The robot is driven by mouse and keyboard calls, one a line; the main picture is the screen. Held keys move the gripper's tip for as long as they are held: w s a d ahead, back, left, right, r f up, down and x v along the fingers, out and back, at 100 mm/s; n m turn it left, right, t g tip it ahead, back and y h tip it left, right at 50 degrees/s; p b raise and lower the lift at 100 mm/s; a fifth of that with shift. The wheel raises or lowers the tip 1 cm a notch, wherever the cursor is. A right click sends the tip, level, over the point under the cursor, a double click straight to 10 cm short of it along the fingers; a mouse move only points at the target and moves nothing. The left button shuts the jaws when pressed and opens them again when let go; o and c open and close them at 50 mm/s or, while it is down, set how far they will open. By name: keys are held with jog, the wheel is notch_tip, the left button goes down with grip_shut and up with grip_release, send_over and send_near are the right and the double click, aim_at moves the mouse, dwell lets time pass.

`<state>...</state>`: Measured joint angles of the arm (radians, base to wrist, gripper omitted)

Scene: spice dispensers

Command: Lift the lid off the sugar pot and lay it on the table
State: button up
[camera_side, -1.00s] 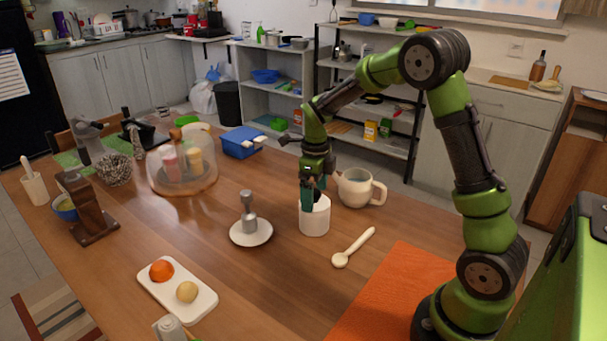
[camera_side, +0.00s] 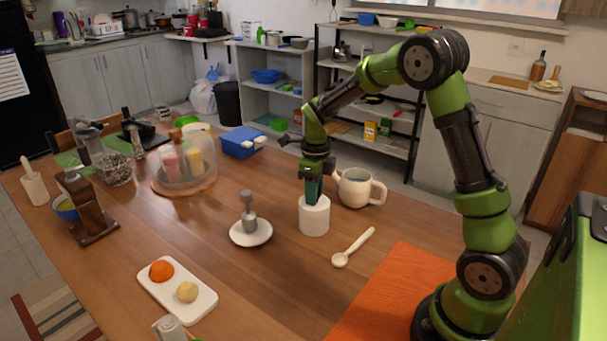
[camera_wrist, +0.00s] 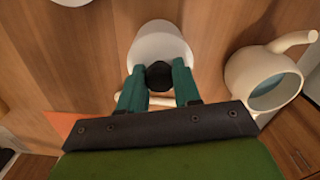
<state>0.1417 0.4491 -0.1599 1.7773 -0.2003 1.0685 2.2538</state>
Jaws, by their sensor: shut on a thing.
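The sugar pot (camera_side: 314,220) is a white cylinder standing upright on the table, below my gripper (camera_side: 314,198). Its white lid (camera_wrist: 160,42) sits on top, with no gap that I can see. The lid has a dark round knob (camera_wrist: 159,74). In the wrist view, the two teal fingers of my gripper (camera_wrist: 159,82) are shut on this knob, one on each side. In the side view the fingers hide the knob.
A cream jug with a handle (camera_side: 357,188) stands close behind the pot to the right. A cream spoon (camera_side: 354,247) lies in front. A saucer with a metal tamper (camera_side: 249,215) stands to the left. Bare table (camera_side: 290,285) lies in front, beside an orange mat (camera_side: 395,300).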

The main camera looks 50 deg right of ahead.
jog(key=shift+s+a+f, duration=0.1)
jog(key=shift+s+f, duration=0.1)
jog(key=shift+f, duration=0.05)
jog(key=shift+r, duration=0.5)
jog(key=r, duration=0.1)
jog(key=s+r, duration=0.1)
jog(key=r, duration=0.1)
jog(key=shift+a, duration=0.15)
jog(key=s+a+r, duration=0.1)
jog(key=s+a, duration=0.3)
jog(key=s, duration=1)
jog(key=w+a+f+n, duration=0.4)
jog(key=w+a+n, duration=0.55)
jog(key=a, duration=0.25)
jog(key=shift+m, duration=0.35)
notch_tip(320, 180, down, 7)
jog(key=shift+d+f, duration=0.1)
jog(key=shift+f, duration=0.1)
jog(key=o, duration=1)
jog(key=shift+f, duration=0.15)
jog(key=shift+o, duration=0.2)
